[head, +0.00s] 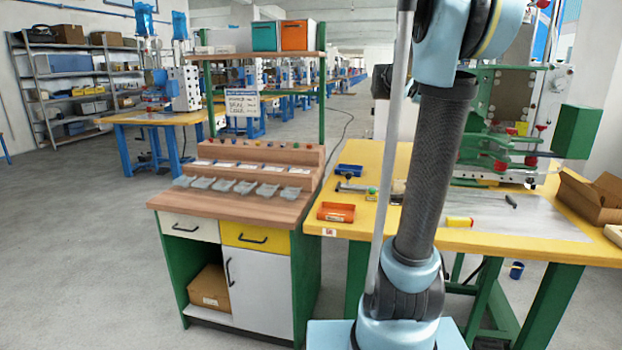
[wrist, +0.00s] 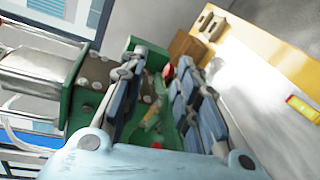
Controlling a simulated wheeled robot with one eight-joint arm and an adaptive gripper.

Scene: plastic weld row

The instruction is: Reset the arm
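My arm (head: 432,170) stands upright in front of the yellow table in the head view, its upper part running out of the top of the picture. My gripper does not show in the head view. In the wrist view my gripper (wrist: 163,80) has its two blue-padded fingers apart, with nothing held between them. Behind the fingers are green machine parts and a red knob, seen through the gap. I cannot tell how far these are from the fingertips.
Open floor lies further left.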

